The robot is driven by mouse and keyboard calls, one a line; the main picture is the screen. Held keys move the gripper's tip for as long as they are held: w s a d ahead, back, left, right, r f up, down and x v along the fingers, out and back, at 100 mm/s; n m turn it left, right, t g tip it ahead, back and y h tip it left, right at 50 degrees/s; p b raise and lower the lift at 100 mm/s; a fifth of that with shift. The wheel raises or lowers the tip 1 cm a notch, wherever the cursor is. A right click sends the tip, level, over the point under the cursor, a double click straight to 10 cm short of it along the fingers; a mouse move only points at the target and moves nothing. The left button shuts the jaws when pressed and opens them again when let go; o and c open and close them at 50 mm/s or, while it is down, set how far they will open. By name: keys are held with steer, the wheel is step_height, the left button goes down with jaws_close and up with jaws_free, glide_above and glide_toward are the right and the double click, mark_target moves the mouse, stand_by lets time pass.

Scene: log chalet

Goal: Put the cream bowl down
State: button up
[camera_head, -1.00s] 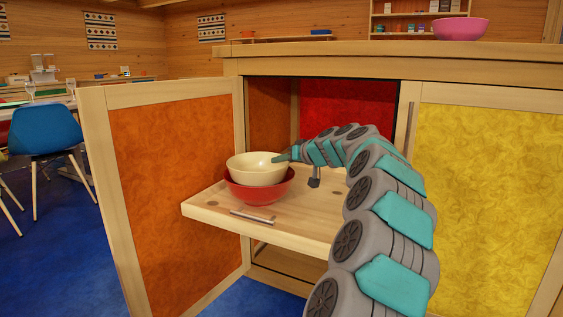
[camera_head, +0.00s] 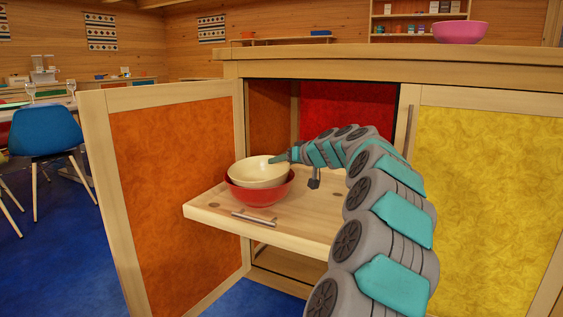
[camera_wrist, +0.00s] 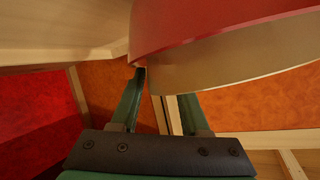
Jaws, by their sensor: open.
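The cream bowl (camera_head: 258,173) sits upright, nested inside the red bowl (camera_head: 258,194), which stands on the pulled-out wooden shelf (camera_head: 215,207). My gripper (camera_head: 281,159) is at the right rim of the cream bowl. In the wrist view my gripper (camera_wrist: 163,88) has its two green fingers apart, with the cream bowl (camera_wrist: 220,65) close by the fingertips and the red bowl (camera_wrist: 205,24) above it in the picture. Whether a finger still touches the cream rim is not clear. The underside of the cream bowl is hidden in the red one.
An open orange door (camera_head: 180,190) stands left of the shelf, and a closed yellow door (camera_head: 490,190) is on the right. The wooden counter (camera_head: 400,68) lies above, with a pink bowl (camera_head: 460,32) on it.

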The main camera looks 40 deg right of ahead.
steer(key=v, duration=1.2)
